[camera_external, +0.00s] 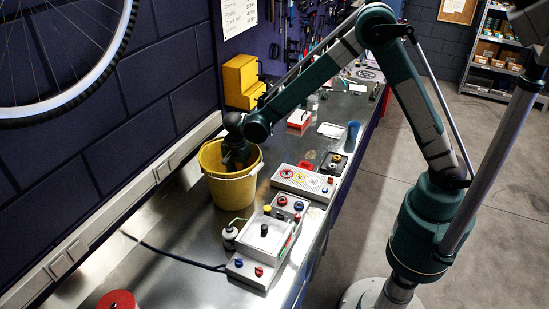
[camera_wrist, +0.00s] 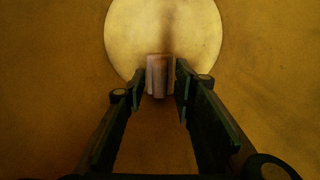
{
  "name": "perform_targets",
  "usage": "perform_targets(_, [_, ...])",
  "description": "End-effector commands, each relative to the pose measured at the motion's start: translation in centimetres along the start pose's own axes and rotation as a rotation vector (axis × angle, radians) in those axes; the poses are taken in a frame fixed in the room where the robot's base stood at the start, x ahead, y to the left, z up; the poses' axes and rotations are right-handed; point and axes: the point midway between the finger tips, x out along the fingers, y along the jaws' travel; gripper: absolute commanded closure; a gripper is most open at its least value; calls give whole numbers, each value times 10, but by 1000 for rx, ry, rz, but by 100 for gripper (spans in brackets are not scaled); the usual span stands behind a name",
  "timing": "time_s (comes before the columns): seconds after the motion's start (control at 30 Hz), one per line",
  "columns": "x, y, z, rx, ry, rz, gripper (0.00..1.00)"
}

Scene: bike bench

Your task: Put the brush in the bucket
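The yellow bucket (camera_external: 232,190) stands upright on the metal bench by the wall. My gripper (camera_external: 238,158) reaches down into its mouth, and the bucket wall hides the fingertips in the external view. In the wrist view, the bucket's round, pale floor (camera_wrist: 190,30) and yellow walls surround my gripper (camera_wrist: 161,80). A small, pale, streaked block sits between the fingertips, and both finger pads appear to touch its sides. It looks like the brush (camera_wrist: 160,76). It is over the bucket floor; whether it touches the floor is unclear.
A parts board (camera_external: 303,182), a blue cup (camera_external: 352,134) and a yellow cabinet (camera_external: 241,80) are farther back. A red round object (camera_external: 118,302) is at front left.

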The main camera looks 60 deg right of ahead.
Motion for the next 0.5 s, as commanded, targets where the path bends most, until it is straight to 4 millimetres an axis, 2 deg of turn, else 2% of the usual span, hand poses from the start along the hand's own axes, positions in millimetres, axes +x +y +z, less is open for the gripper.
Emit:
perform_targets(0.27, [-18, 0, 0, 0, 0, 0, 73])
perform_targets(0.5, [-50, 0, 0, 0, 0, 0, 73])
